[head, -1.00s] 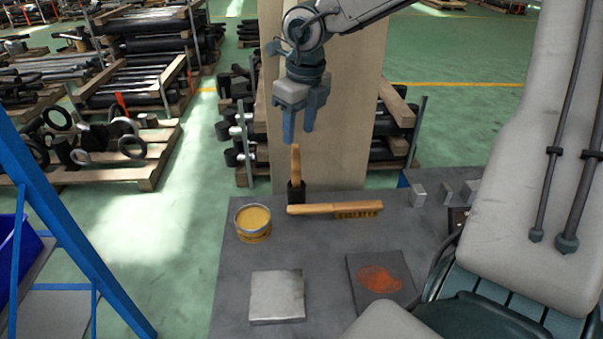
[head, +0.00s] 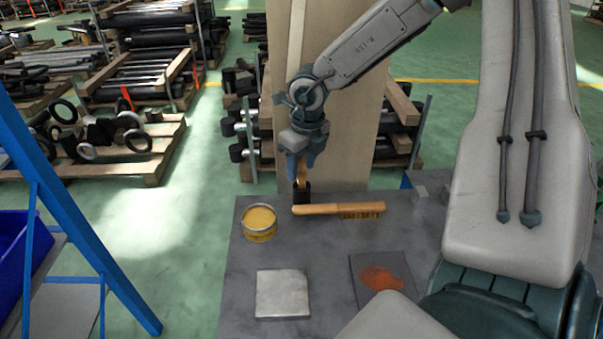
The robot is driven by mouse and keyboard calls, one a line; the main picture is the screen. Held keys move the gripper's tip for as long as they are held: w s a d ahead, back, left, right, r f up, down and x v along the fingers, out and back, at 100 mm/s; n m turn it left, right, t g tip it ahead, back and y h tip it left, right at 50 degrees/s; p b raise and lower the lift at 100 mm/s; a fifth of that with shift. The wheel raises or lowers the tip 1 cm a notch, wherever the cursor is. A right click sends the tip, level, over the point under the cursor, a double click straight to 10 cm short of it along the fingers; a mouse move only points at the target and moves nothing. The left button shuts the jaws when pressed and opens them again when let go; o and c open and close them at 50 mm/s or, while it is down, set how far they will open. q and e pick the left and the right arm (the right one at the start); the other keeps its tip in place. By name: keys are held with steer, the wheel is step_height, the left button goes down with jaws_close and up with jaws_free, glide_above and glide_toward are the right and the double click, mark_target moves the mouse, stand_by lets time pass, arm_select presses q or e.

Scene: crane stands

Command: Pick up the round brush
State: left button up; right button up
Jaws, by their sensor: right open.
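The round brush (head: 302,191) stands upright at the back of the dark grey table (head: 238,290), dark end down, its wooden handle pointing up. My right gripper (head: 301,165) comes down from above, jaws open, with its blue fingers about the upper part of the handle. The fingers partly hide the handle, and I cannot tell whether they touch it. My left gripper is out of view.
A flat wooden-handled brush (head: 338,209) lies just right of the round brush. An open tin (head: 259,222) of yellow stuff stands to the left. A metal plate (head: 283,293) and a dark plate with an orange patch (head: 382,279) lie in front. A tall board (head: 335,100) stands behind.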

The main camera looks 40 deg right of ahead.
jaws_close()
